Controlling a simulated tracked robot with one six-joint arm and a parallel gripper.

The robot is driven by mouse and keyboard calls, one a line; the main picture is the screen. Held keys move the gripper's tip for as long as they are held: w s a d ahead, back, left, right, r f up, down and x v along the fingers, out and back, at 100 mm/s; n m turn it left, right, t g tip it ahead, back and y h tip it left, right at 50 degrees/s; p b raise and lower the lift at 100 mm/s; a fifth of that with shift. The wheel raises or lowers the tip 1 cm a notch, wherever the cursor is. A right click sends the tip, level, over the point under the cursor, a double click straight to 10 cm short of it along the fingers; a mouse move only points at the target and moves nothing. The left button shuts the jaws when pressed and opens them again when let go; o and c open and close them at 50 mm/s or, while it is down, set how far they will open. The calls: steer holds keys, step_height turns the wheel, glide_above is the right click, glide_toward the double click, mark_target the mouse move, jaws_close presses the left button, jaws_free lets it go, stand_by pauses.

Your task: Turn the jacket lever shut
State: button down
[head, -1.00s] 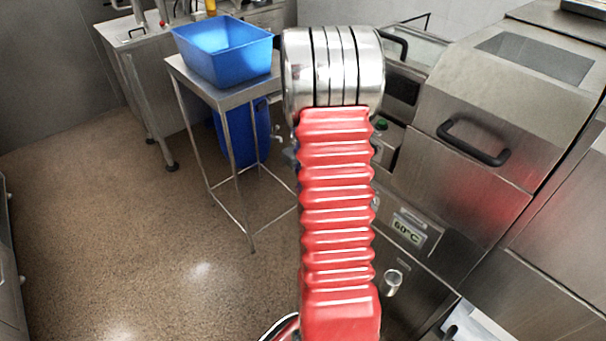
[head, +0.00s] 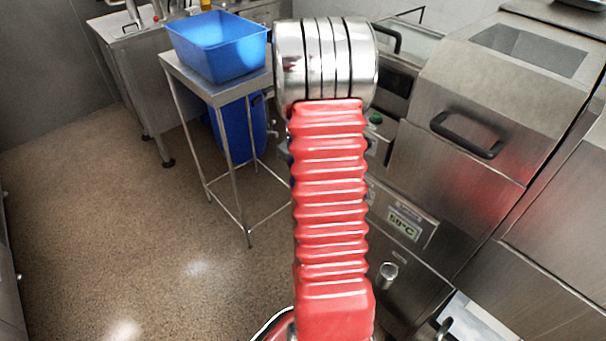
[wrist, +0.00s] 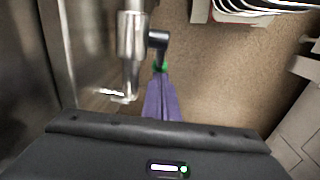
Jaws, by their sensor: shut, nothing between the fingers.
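In the wrist view, my gripper (wrist: 160,72) has slim purple fingers pressed together with green at the tips, reaching out past its dark body. A steel pipe fitting (wrist: 131,45) stands just left of the fingertips. A short black lever-like part (wrist: 158,40) sits at the fitting's right side, right at or just beyond the tips. It looks like the jacket lever, but I cannot tell whether the tips touch it. In the head view my red-sleeved arm fills the middle, and the gripper and lever are not visible.
A steel machine (head: 500,110) with a black handle stands at right. Its display (head: 404,224) seems to read 59°C. A steel stub (head: 387,275) sticks out below. A blue basket (head: 222,45) stands on a steel stand at left. Open floor (head: 110,230) lies front left.

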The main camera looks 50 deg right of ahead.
step_height(320, 180, up, 13)
steer(key=a, duration=0.1)
stand_by(0.4)
steer(key=shift+s, duration=0.1)
steer(key=a+r+t, duration=0.1)
steer(key=a+r, duration=0.4)
steer(key=a, duration=0.5)
steer(key=a+r+t, duration=0.1)
steer(key=a+r, duration=0.3)
steer(key=a, duration=0.6)
steer(key=s+a+t, duration=0.1)
steer(key=s+a, duration=0.4)
steer(key=a, duration=0.4)
steer(key=s+a+r+n+t, duration=0.1)
steer(key=s+a+t, duration=0.1)
steer(key=s+a, duration=0.3)
steer(key=a, duration=0.3)
steer(key=shift+s+a+y, duration=0.3)
steer(key=shift+a+y, duration=0.05)
steer(key=shift+y, duration=0.05)
